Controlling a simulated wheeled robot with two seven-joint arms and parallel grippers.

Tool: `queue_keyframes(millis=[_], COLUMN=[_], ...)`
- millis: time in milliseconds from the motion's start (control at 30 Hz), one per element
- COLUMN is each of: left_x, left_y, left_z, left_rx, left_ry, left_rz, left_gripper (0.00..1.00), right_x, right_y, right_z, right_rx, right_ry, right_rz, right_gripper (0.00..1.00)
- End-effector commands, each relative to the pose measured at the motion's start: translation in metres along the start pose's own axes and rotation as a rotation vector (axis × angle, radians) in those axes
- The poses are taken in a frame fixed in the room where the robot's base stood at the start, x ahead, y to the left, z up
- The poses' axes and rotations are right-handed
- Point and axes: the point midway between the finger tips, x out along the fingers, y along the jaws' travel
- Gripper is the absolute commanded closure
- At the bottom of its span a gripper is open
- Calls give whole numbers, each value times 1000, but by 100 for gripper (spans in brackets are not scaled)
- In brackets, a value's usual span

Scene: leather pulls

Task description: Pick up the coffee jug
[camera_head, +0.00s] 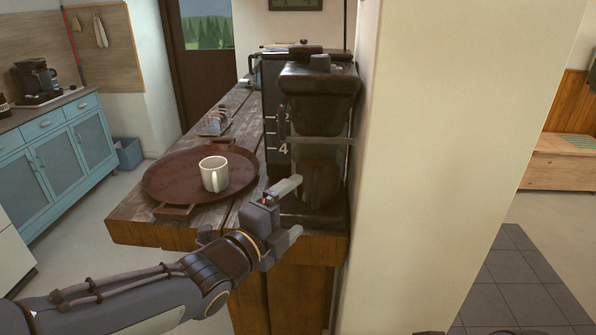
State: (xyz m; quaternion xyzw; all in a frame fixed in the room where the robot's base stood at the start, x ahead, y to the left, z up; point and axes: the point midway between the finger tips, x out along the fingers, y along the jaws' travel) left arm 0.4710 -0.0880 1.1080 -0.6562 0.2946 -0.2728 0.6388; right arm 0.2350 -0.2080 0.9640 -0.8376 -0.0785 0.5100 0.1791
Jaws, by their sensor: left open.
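A dark coffee machine (330,85) stands at the near right end of the wooden counter, close to the wall. The dark coffee jug (322,172) sits inside it on its base, below the brewing part. The jug is hard to tell from the dark machine around it, and I cannot make out its handle. My left gripper (293,208) is open and empty in front and to the left of the machine's lower part. Its fingers point right, toward the machine, one higher and one lower. Whether a finger touches the machine or jug I cannot tell. My right gripper is out of view.
A round brown tray (165,178) with a white mug (214,174) lies on the wooden counter (125,215), left of my gripper. A toast rack (214,122) stands behind it. A pale wall (450,150) blocks the right side. Another coffee maker (36,80) stands on the blue cabinets.

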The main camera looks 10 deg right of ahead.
Motion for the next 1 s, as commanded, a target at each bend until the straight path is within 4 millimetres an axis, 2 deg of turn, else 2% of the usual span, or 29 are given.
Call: queue_keyframes(millis=[100, 367, 600, 900, 933, 1000], left_x=[12, 41, 75, 82, 82, 82], left_y=[-2, -3, -4, -3, -3, -3], left_z=[-9, -10, -11, -10, -10, -10], left_rx=[44, 40, 39, 36, 36, 36], left_ry=[23, 21, 21, 20, 20, 20], left_rz=[-16, -13, -15, -16, -16, -16], left_gripper=[7, 7, 7, 7, 8, 17], right_x=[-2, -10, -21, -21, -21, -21], right_y=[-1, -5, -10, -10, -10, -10], right_z=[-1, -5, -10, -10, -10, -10], right_rx=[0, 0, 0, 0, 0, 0], right_ry=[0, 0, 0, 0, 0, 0], right_rz=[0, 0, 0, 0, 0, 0], right_gripper=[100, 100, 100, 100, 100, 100])
